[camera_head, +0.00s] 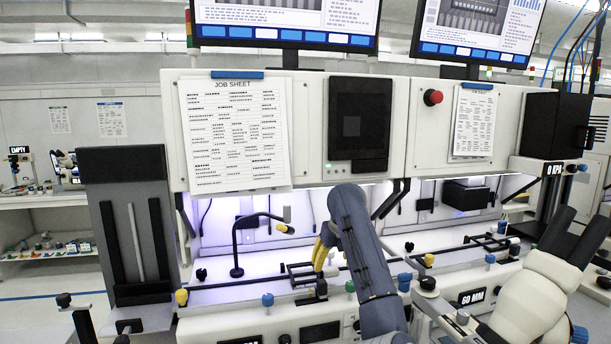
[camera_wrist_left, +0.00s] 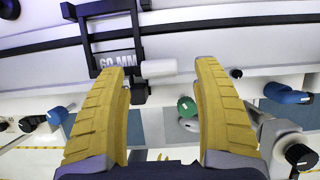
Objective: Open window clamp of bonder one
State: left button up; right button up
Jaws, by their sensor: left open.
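The window clamp of the left bonder is a black frame (camera_head: 300,270) low in the bright work bay. In the left wrist view the black frame (camera_wrist_left: 105,40) carries a "60 MM" label, with a pale cylindrical handle (camera_wrist_left: 158,68) at its right end. My left gripper (camera_head: 321,254) is at the frame's right side in the head view, its yellow fingers pointing down. In the left wrist view the open fingers (camera_wrist_left: 165,75) lie either side of the handle's line, with nothing gripped. Whether they touch the handle cannot be told. My right gripper is not in view.
A green knob (camera_wrist_left: 187,107) and blue knobs (camera_wrist_left: 285,93) line the front. A black gooseneck lamp (camera_head: 237,240) stands left of the gripper. A pale microscope (camera_head: 540,295) stands at the right. A job sheet (camera_head: 235,135) hangs on the upper panel.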

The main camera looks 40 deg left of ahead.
pick_arm(q)
jog(key=v, duration=1.3)
jog(key=s+a+r+n+g+y, duration=0.1)
jog(key=s+a+r+y, duration=0.1)
jog(key=r, duration=0.6)
jog(key=s+a+r+n+g+y, duration=0.1)
jog(key=s+a+r+y, duration=0.1)
jog(key=s+r+y, duration=0.2)
jog(key=shift+s+r+n+y, duration=0.35)
jog(key=shift+s+r, duration=0.45)
jog(key=shift+r, duration=1.05)
jog(key=shift+a, duration=0.1)
